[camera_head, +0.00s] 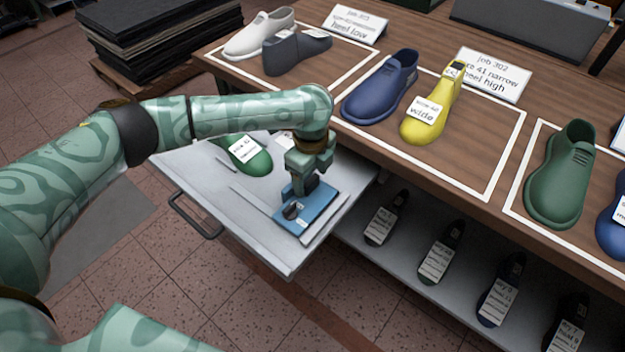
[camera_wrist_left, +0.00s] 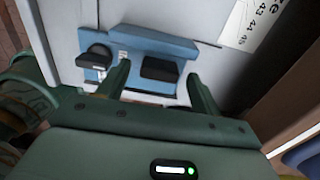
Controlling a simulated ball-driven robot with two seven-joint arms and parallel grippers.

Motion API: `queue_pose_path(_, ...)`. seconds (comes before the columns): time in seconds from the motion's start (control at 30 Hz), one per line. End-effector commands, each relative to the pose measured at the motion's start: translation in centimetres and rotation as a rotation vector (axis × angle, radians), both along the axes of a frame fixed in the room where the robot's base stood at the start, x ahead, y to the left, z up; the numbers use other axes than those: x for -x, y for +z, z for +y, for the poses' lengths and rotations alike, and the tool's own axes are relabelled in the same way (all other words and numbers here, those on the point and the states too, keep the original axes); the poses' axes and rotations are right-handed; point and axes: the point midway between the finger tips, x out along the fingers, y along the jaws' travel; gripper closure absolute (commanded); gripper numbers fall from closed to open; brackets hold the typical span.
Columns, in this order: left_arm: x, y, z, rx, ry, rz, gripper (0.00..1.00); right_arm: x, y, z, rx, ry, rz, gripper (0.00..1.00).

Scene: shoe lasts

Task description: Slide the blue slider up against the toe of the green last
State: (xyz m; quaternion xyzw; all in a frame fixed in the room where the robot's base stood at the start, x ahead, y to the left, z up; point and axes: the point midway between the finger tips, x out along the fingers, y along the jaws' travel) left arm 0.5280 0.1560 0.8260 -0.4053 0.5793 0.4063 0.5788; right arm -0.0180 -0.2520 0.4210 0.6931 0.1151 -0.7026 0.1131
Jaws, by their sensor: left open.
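The blue slider (camera_head: 318,207) is a flat plate on the grey pull-out board, with a dark knob (camera_head: 292,211) and a dark raised block. In the left wrist view, the slider (camera_wrist_left: 160,45) carries the black block (camera_wrist_left: 158,69) and the dark knob (camera_wrist_left: 96,54). My left gripper (camera_head: 300,188) points down over the slider. Its open fingers (camera_wrist_left: 158,72) appear on either side of the black block; contact cannot be told. The green last (camera_head: 250,157), with a white label, lies further left on the board, partly hidden behind my left arm. My right gripper is out of view.
The pull-out board (camera_head: 215,195) has a dark handle (camera_head: 195,215) at its front. The wooden bench (camera_head: 470,150) above it holds several lasts and signs. Labelled dark lasts stand on a lower shelf (camera_head: 400,257) to the right.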

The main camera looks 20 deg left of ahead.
Motion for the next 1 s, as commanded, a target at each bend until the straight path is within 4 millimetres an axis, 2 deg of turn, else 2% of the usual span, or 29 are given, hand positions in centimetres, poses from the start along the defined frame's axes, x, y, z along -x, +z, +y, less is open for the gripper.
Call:
queue_pose_path(0.1, 0.0, -0.9, 0.0, 0.0, 0.0, 0.0, 0.35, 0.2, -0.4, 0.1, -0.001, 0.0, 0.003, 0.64)
queue_pose_path(0.37, 0.0, -0.9, 0.0, 0.0, -0.001, -0.001, 0.35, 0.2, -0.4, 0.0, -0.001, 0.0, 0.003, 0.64)
queue_pose_path(0.4, 0.0, -0.9, 0.0, 0.0, -0.001, -0.001, 0.37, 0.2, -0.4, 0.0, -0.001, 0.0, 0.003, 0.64)
queue_pose_path(0.6, 0.0, -0.9, 0.0, 0.0, -0.001, -0.001, 0.93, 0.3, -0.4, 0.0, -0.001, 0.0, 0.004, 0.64)
queue_pose_path(0.63, 0.0, -0.9, 0.0, 0.0, 0.0, -0.001, 0.98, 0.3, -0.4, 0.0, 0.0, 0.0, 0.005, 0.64)
queue_pose_path(0.77, -0.3, -0.8, 0.7, 0.0, 0.002, -0.001, 0.98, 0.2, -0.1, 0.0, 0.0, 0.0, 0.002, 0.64)
queue_pose_path(1.0, -2.1, -0.7, 5.8, 0.0, 0.007, -0.001, 0.97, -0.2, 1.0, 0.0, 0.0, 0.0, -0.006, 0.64)
